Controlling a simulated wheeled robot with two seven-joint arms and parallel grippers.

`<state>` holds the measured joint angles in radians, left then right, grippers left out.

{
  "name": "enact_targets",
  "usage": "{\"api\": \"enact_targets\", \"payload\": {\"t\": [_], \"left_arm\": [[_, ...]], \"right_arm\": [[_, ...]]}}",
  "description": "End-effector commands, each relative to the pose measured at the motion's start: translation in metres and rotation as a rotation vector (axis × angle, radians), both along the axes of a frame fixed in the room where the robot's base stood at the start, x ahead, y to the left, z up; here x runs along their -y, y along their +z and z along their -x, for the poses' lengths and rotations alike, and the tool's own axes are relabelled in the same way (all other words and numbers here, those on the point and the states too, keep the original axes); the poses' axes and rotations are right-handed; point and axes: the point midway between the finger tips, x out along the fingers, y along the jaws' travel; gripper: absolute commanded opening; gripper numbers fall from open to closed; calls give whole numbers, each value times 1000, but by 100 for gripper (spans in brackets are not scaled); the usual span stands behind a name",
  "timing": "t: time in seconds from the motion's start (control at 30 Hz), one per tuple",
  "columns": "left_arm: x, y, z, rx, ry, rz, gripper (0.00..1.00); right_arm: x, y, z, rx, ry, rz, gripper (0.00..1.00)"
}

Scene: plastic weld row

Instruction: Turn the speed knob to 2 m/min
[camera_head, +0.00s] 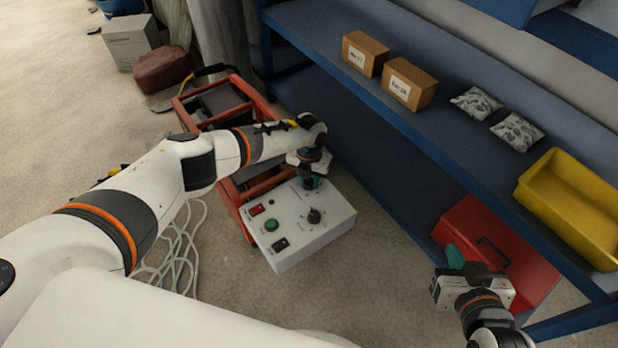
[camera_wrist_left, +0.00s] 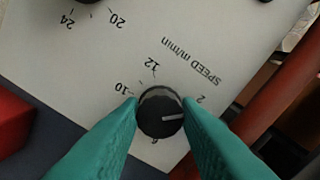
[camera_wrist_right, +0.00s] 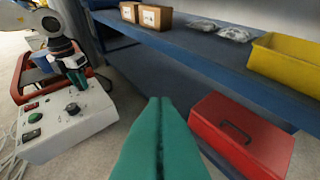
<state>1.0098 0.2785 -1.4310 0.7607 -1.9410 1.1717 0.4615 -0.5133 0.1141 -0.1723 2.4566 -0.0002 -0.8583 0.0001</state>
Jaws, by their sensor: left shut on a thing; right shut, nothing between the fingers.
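The black speed knob (camera_wrist_left: 161,113) sits on the white control box (camera_head: 305,245) under the upside-down label SPEED m/min. My left gripper (camera_head: 311,184) is shut on the knob, one green finger on each side; in the left wrist view its fingers (camera_wrist_left: 160,117) cover part of the scale. The knob's white pointer line points right in that view, a little below the printed 2 (camera_wrist_left: 199,99). The marks 10 and 12 show above left, and a partly hidden digit below. My right gripper (camera_head: 455,258) is shut and empty, away from the box, near the red toolbox.
A second black knob (camera_head: 315,215), a green button (camera_head: 271,225) and two switches are on the box. An orange-red frame (camera_head: 240,205) stands behind it. The blue shelf (camera_head: 400,118) holds cartons, bags and a yellow bin (camera_head: 575,205). A red toolbox (camera_head: 520,275) is at right.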

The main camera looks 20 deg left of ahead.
Motion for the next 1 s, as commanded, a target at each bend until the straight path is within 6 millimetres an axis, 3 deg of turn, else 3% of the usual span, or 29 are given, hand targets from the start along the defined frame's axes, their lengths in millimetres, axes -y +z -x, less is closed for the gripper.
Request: {"api": "enact_targets", "payload": {"t": [0.07, 0.1, 0.2, 0.63, 0.77, 1.0], "left_arm": [[-1, 1, -1, 4, 2, 0, 7], [-1, 1, -1, 4, 2, 0, 35], [-1, 1, -1, 3, 2, 0, 51], [0, 7, -1, 1, -1, 0, 51], [0, 19, -1, 2, 0, 1, 51], [0, 51, -1, 3, 0, 1, 51]], "right_arm": [[0, 0, 0, 0, 0, 0, 0], [0, 0, 0, 0, 0, 0, 0], [0, 0, 0, 0, 0, 0, 0], [2, -4, 5, -45, -2, 10, 0], [9, -17, 20, -166, -12, 39, 0], [26, -45, 68, -471, -35, 105, 0]]}}
